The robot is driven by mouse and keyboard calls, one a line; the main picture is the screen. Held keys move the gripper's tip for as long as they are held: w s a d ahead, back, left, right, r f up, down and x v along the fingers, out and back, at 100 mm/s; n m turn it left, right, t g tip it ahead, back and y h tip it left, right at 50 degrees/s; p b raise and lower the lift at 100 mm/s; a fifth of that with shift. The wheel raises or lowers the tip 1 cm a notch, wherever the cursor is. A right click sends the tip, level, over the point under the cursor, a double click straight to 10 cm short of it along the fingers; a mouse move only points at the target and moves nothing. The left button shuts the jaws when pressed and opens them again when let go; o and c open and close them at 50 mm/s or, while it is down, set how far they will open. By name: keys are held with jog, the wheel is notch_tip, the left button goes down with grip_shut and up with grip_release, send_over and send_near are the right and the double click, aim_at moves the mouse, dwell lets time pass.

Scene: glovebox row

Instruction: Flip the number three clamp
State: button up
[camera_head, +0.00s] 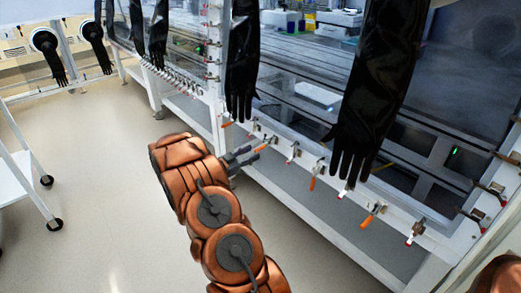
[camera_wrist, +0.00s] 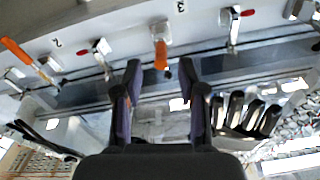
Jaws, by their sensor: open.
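The number three clamp (camera_wrist: 160,47) has an orange handle and sits beside the printed 3 (camera_wrist: 181,6) on the white rail, at the top middle of the wrist view. Its handle points down toward the gap between my fingers. My gripper (camera_wrist: 159,72) is open and empty, with one dark finger on each side of the line to the handle. I cannot tell whether the handle tip is between the fingers or just beyond them. In the head view, my gripper (camera_head: 258,150) is at the rail, close to an orange-handled clamp (camera_head: 267,143).
A red-handled clamp (camera_wrist: 235,26) stands right of clamp three, and another (camera_wrist: 100,48) to its left. A second orange clamp (camera_wrist: 22,55) is near the printed 2. A black glove (camera_head: 370,90) hangs over the rail. Open floor (camera_head: 100,190) lies to the left.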

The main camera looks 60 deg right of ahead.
aim_at(264, 147)
jog(key=shift+b+x, duration=0.3)
jog(key=shift+x, duration=2.45)
jog(key=shift+c, duration=0.2)
grip_shut()
